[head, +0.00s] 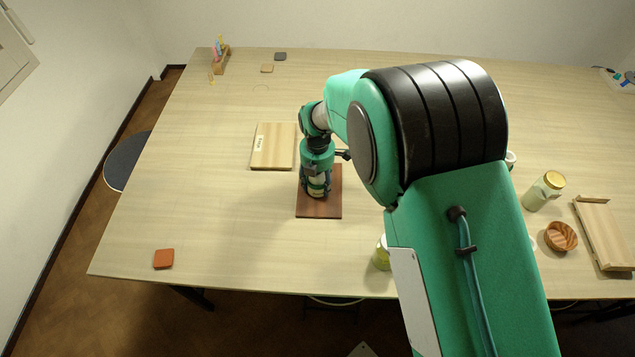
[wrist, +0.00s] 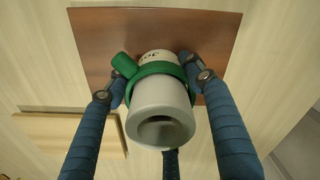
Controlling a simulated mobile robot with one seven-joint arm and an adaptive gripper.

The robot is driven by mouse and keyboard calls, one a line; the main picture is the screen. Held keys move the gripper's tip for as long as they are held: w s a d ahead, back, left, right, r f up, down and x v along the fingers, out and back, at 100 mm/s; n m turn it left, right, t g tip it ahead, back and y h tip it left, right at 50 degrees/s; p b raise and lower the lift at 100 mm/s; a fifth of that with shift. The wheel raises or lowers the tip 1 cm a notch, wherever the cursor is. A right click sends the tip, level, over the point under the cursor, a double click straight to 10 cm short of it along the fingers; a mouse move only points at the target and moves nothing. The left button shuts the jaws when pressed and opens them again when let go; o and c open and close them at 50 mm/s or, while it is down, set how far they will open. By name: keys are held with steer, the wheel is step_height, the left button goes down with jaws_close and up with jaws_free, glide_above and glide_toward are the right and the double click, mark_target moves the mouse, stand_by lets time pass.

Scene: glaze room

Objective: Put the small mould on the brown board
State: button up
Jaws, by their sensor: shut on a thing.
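The small mould is a pale grey-white hollow cylinder (wrist: 160,115) with a green band around it and dark lettering on its far part. My gripper (wrist: 157,80) is shut on it, with a blue-wrapped finger on each side. In the head view my gripper (head: 317,186) is over the brown board (head: 319,210), pointing down, and the mould is mostly hidden by it. The brown board also shows behind the mould in the wrist view (wrist: 100,35). The mould is over the board's area; I cannot tell whether its base touches the board.
A pale wooden board (head: 273,148) lies just left of and behind the brown board. An orange coaster (head: 164,259) is at the front left. A jar (head: 543,190), a wooden bowl (head: 560,237) and a wooden tray (head: 602,233) stand at the right.

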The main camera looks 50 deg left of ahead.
steer(key=o, duration=1.4)
steer(key=shift+f, duration=0.1)
steer(key=shift+o, duration=0.2)
step_height(320, 180, up, 12)
steer(key=shift+r, duration=0.15)
stand_by(0.4)
